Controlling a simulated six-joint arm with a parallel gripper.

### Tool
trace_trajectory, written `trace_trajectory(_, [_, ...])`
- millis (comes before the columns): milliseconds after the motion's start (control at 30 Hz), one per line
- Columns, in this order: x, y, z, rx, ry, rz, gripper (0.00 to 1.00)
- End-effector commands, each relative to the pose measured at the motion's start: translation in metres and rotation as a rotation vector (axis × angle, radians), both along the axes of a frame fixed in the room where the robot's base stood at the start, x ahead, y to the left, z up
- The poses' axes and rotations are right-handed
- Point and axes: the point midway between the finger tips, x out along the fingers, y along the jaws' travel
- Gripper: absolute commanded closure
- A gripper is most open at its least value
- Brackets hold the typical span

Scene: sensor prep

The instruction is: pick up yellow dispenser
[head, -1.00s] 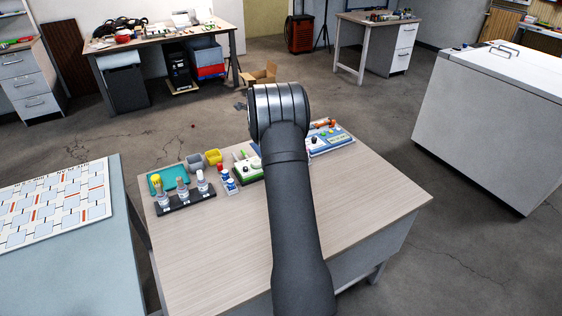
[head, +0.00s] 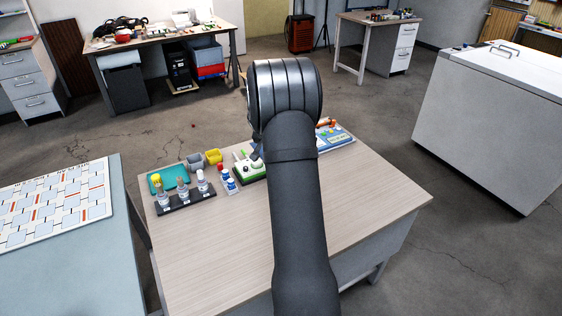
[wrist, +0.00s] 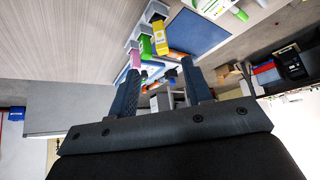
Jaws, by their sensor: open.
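The yellow dispenser (wrist: 160,38) shows in the wrist view, with a white part at its upper end. It stands among a green dispenser (wrist: 146,46) and a pink one (wrist: 135,59) on a light holder. My gripper (wrist: 160,88) is open and empty. Its two dark fingers point toward the dispensers, and the yellow one lies beyond the fingertips, apart from them. In the head view my arm covers the gripper, and I cannot make out the yellow dispenser there.
The wooden-top table (head: 235,245) has clear room in front. A dark vial rack (head: 186,202), teal tray (head: 153,187), grey cup (head: 195,162), yellow cup (head: 213,157) and green-white device (head: 249,171) stand left of my arm. A blue-and-white unit (head: 337,139) stands right.

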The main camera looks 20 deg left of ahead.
Motion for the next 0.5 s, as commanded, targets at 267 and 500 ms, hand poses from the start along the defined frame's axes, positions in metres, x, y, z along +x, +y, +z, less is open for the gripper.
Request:
trace_trajectory(267, [0.029, -0.001, -0.045, 0.000, 0.002, -0.004, 0.54])
trace_trajectory(500, [0.046, 0.000, -0.072, 0.001, 0.001, -0.003, 0.54])
